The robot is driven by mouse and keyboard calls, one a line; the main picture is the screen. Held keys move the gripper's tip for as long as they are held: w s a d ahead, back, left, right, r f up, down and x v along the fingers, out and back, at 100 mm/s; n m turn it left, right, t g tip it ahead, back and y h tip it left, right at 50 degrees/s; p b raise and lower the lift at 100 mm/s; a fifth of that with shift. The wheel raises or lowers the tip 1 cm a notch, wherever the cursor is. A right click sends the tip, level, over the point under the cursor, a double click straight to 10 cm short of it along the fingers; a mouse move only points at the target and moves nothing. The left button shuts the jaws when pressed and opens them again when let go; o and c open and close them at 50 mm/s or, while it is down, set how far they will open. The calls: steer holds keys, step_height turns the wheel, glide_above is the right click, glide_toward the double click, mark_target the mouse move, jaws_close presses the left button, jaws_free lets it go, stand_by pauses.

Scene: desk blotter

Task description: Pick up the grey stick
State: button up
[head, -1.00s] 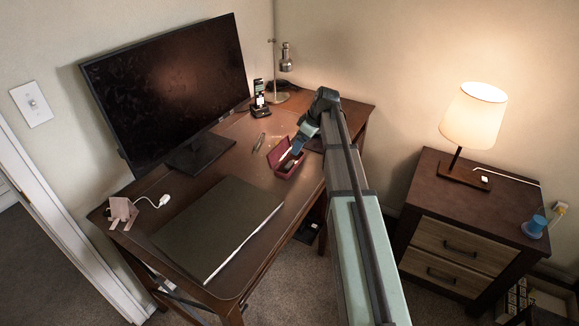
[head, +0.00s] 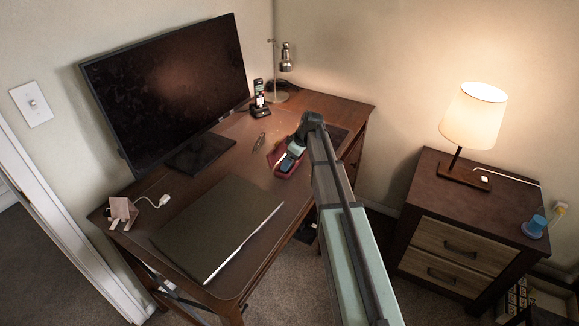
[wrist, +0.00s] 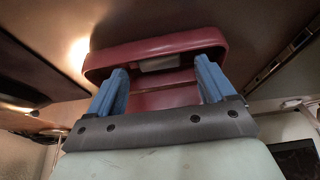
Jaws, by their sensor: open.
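A red box (head: 278,170) with an open top stands on the desk, and it also fills the upper middle of the wrist view (wrist: 158,45). A small grey block-like piece (wrist: 160,63), which looks like the grey stick, lies inside the box against its wall. My gripper (wrist: 163,75) is open, with its two blue fingers spread and pointing into the box. The grey piece lies between and just beyond the fingertips, with no clear contact. In the head view my gripper (head: 289,161) is over the box and hides much of its inside.
A slim metallic object (head: 260,141) lies on the desk (head: 225,165) left of the box. A cordless phone (head: 260,107), a metal lamp (head: 286,58) and a monitor (head: 165,90) stand behind. A dark folder (head: 215,230) lies in front.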

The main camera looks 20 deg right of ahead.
steer(key=shift+w+a+f, duration=0.15)
steer(key=shift+f, duration=0.5)
steer(key=c, duration=0.9)
steer(key=shift+r, duration=0.1)
